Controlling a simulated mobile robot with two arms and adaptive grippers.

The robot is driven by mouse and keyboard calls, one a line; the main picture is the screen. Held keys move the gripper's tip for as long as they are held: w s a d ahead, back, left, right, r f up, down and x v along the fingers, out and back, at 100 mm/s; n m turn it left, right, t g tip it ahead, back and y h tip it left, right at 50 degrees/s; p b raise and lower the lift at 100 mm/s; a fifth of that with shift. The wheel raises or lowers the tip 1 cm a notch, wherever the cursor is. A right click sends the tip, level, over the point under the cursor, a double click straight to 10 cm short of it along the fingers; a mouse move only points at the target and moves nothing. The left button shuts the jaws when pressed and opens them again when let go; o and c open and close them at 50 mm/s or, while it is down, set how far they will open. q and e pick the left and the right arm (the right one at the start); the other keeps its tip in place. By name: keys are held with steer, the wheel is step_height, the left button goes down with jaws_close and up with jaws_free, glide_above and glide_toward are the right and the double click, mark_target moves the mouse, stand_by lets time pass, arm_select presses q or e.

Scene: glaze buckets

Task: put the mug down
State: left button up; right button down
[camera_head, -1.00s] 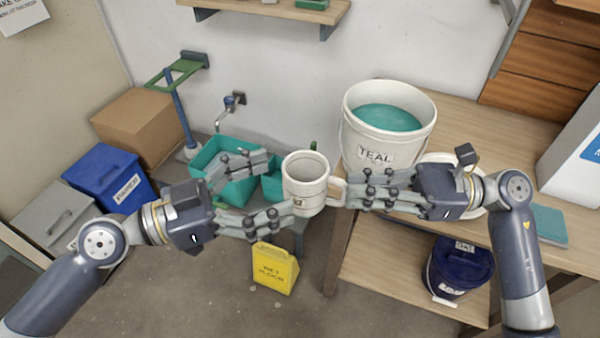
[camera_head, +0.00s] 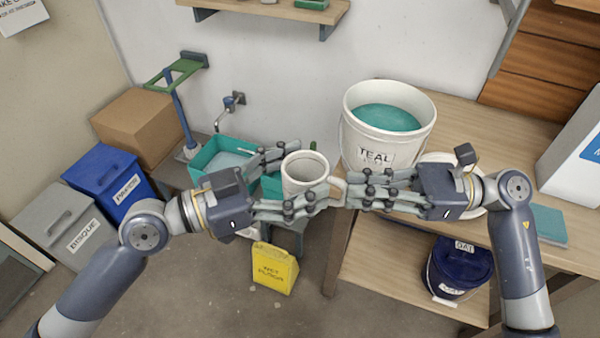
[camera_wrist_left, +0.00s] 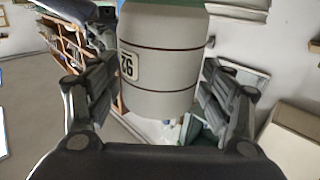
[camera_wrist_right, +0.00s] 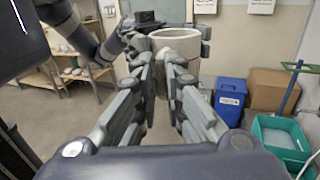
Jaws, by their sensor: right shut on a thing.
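The white mug (camera_head: 305,168) is held upright in the air in front of the teal glaze bucket, left of the workbench. My right gripper (camera_head: 352,190) is shut on the mug's handle from the right. My left gripper (camera_head: 303,178) is open, with its fingers reaching to both sides of the mug's body. In the left wrist view the mug (camera_wrist_left: 162,60) stands between the spread fingers, with gaps on both sides and a number label facing me. In the right wrist view the mug (camera_wrist_right: 178,45) is beyond the fingertips, and the handle is mostly hidden by them.
A white bucket labelled TEAL (camera_head: 370,158) stands on the wooden workbench (camera_head: 465,118). A white round thing is partly hidden behind my right gripper.

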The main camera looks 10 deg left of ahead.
arm_select(q)
steer(key=c, duration=0.8)
steer(key=shift+r, duration=0.1)
arm_select(e)
steer(key=c, duration=1.6)
jaws_free()
